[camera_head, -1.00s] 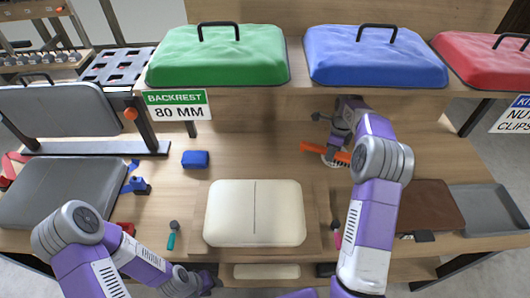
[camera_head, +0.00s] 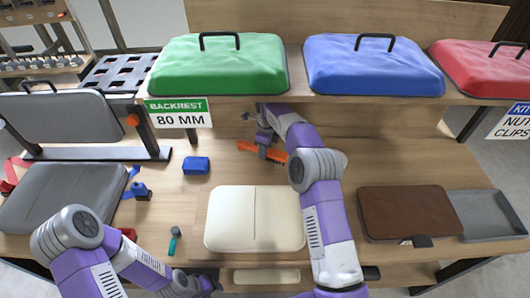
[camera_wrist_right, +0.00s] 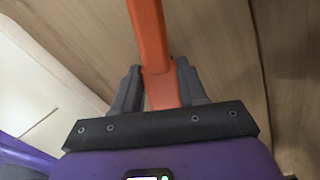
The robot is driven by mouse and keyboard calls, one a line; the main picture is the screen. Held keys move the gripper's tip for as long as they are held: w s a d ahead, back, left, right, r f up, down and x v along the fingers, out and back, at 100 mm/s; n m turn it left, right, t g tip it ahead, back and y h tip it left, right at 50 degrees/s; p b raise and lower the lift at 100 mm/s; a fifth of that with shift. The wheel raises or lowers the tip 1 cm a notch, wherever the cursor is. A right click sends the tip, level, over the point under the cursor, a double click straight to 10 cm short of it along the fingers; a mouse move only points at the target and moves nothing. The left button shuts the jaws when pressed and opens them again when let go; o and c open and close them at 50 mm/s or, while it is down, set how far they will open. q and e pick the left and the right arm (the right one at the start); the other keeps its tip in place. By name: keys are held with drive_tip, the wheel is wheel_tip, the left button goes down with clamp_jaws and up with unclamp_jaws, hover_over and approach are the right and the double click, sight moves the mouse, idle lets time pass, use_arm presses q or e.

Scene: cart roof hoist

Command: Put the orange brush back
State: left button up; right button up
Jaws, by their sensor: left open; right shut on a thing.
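The orange brush (camera_head: 247,147) is in my right gripper (camera_head: 266,148), over the back middle of the bench, below the shelf. In the head view it lies roughly crosswise, and its right part is partly hidden by my gripper and arm. In the right wrist view the orange handle (camera_wrist_right: 150,35) runs up between the two dark fingers (camera_wrist_right: 160,85), which are shut on it. I cannot tell whether the brush touches the bench. My left gripper (camera_head: 208,283) is open and low at the front edge, left of the cream pad.
The cream pad (camera_head: 235,217) lies in the middle front. A blue block (camera_head: 196,165) and a teal-handled tool (camera_head: 173,241) lie to its left. A brown pad (camera_head: 410,210) and grey tray (camera_head: 488,216) are right. Green (camera_head: 218,66), blue (camera_head: 372,68) and red pads (camera_head: 487,67) sit on the shelf.

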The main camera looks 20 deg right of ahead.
drive_tip(key=shift+f+b, duration=1.9)
drive_tip(key=shift+b, duration=0.2)
drive_tip(key=shift+r, duration=0.1)
drive_tip(key=o, duration=0.6)
drive_tip(key=shift+c, duration=0.2)
drive_tip(key=o, duration=0.5)
drive_tip(key=shift+c, duration=0.2)
